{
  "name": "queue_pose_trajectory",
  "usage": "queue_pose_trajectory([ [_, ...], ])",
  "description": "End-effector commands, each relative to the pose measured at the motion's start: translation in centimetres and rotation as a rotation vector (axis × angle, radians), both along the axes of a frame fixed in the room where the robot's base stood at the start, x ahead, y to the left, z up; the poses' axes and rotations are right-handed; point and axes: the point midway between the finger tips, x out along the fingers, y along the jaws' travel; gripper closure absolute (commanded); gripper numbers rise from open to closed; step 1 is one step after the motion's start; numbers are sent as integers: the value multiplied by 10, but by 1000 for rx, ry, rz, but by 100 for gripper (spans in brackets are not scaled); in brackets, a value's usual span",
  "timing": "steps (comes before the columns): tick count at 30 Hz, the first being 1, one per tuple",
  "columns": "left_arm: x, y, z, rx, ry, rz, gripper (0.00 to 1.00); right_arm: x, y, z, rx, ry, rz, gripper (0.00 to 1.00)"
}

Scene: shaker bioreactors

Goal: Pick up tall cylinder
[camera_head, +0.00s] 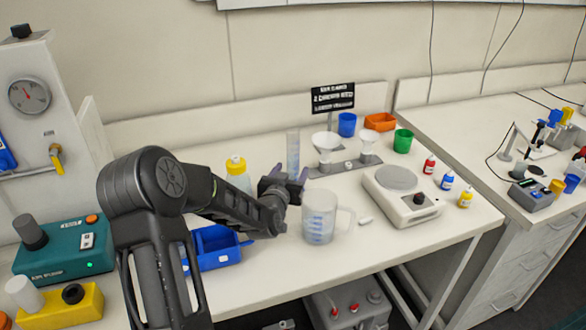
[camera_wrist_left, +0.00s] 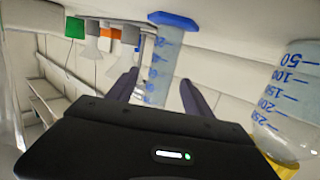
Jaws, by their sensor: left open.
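The tall cylinder (camera_head: 293,150) is a clear, slim graduated cylinder standing upright on the bench, just behind my left gripper (camera_head: 290,174). Its lower part is hidden by the gripper in the head view. In the left wrist view, which is upside down, the cylinder (camera_wrist_left: 160,62) shows blue marks and a blue base. There it appears between the two spread fingers of my left gripper (camera_wrist_left: 158,90). The fingers are open and hold nothing. I cannot tell whether the cylinder is within their reach. My right gripper is not in view.
A yellow-capped bottle (camera_head: 238,174) stands left of the gripper. A clear beaker with a handle (camera_head: 318,218) stands close in front, to the right. A funnel stand (camera_head: 345,167) is right of the cylinder. A blue tray (camera_head: 216,250) and a scale (camera_head: 402,200) stand nearby.

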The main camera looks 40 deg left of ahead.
Motion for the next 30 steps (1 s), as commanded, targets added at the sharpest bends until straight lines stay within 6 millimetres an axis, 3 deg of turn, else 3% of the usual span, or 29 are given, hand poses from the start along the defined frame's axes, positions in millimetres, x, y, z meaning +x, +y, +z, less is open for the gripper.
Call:
queue_pose_trajectory([
  [6,22,9,-3,0,1,0,41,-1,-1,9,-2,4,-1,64],
  [24,23,9,-4,0,0,0,41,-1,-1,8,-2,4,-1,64],
  [30,23,9,-4,0,1,0,56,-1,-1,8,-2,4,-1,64],
])
